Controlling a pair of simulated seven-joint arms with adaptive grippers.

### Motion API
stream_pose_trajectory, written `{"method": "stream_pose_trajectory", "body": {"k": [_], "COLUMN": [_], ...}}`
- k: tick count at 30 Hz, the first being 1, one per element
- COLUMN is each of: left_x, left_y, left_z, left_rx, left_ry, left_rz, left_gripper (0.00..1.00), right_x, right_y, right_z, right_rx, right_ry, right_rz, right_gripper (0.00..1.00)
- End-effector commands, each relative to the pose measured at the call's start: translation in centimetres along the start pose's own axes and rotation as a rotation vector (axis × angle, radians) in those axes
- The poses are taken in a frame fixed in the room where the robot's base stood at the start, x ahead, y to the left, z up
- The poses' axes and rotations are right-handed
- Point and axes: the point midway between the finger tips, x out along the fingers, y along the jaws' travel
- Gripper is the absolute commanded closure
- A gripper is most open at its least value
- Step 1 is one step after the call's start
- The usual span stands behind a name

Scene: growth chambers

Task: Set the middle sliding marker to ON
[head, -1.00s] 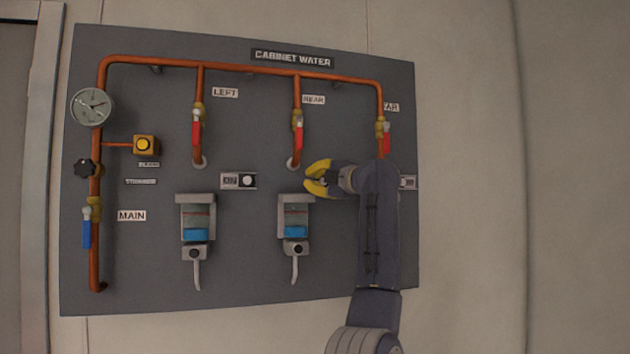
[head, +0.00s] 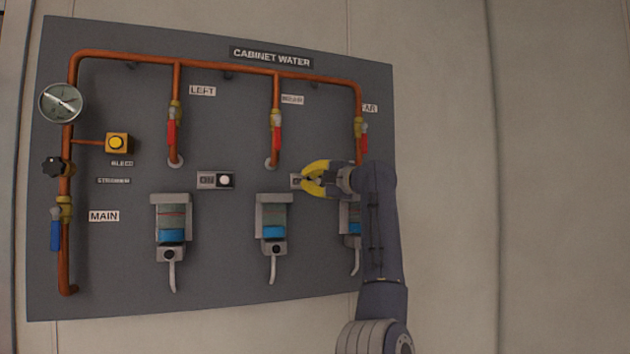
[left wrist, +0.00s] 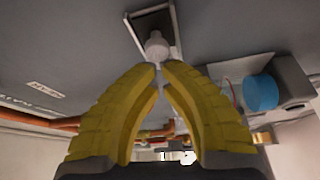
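The middle sliding marker (head: 296,181) is a small plate on the grey panel, right of the left marker. Only its left end with part of a label shows in the head view; my left gripper (head: 304,180) covers the rest. In the left wrist view, a white knob (left wrist: 156,45) sits in a dark slot just beyond the yellow fingertips (left wrist: 160,68). The fingers are closed together at the tips, at or very near the knob; I cannot tell whether they touch it. Nothing shows gripped between them. My right gripper is out of view.
The left marker (head: 216,180) reads ON, with its white knob at the right. Red-handled valves (head: 276,135) hang above. Cups with blue bands (head: 272,222) stand below, the right one (head: 350,222) partly behind my arm. The wall at the right is bare.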

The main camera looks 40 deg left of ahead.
Motion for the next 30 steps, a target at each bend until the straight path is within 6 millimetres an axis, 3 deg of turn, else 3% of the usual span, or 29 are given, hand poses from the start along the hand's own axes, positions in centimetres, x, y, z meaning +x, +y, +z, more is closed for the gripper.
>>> {"method": "stream_pose_trajectory", "body": {"k": [8,21,30], "left_x": [-0.5,-7.2,-10.1], "left_y": [0.0,0.1,0.1], "left_z": [0.1,0.5,0.5], "left_rx": [0.0,0.0,0.0], "left_ry": [-0.002,-0.011,-0.009], "left_rz": [0.001,0.001,0.001], "left_gripper": [1.0,1.0,1.0], "right_x": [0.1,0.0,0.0], "right_y": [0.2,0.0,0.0], "right_z": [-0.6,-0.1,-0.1], "right_rx": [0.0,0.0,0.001], "right_ry": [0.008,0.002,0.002], "right_rz": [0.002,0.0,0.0], "right_gripper": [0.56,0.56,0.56]}}
